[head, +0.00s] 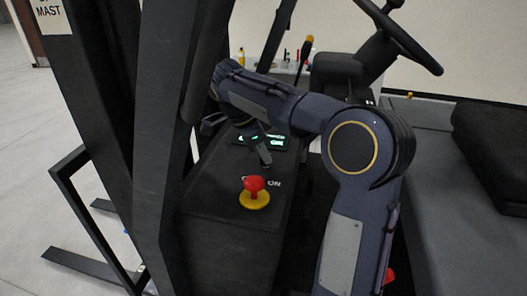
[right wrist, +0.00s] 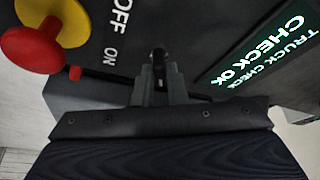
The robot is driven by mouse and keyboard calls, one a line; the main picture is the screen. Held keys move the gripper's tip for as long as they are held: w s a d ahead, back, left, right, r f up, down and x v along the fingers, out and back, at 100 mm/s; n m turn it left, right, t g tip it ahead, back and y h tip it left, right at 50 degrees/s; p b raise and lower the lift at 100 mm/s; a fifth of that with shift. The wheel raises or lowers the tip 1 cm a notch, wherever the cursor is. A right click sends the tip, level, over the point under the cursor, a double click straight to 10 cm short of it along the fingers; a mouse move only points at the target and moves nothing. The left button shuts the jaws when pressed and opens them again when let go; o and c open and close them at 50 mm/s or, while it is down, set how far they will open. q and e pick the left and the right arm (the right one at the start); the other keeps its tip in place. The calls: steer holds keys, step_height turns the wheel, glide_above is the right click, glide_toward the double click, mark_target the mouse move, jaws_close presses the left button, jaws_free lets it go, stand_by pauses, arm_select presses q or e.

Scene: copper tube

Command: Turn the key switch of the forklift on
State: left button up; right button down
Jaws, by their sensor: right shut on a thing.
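My right gripper (head: 262,153) reaches down to the dark console of the forklift, between the red button and the lit display. In the right wrist view my right gripper (right wrist: 159,84) has its fingers closed around the small dark key of the key switch (right wrist: 159,56). The fingers hide most of the key, so its exact angle is hard to tell. White OFF and ON lettering (right wrist: 116,22) is printed beside it. The display (right wrist: 270,48) glows green and reads TRUCK CHECK, CHECK OK. It also shows in the head view (head: 272,141). My left gripper is not in view.
A red button on a yellow base (head: 254,190) stands on the console (head: 225,207) close to the gripper. A black steering wheel (head: 408,45) is at the upper right, and a dark seat (head: 490,140) at the right. Black mast posts (head: 165,120) rise at the left.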

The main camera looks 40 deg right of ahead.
steer(key=c, duration=1.5)
jaws_free()
steer(key=shift+o, duration=0.2)
steer(key=v, duration=0.8)
steer(key=shift+f, duration=0.1)
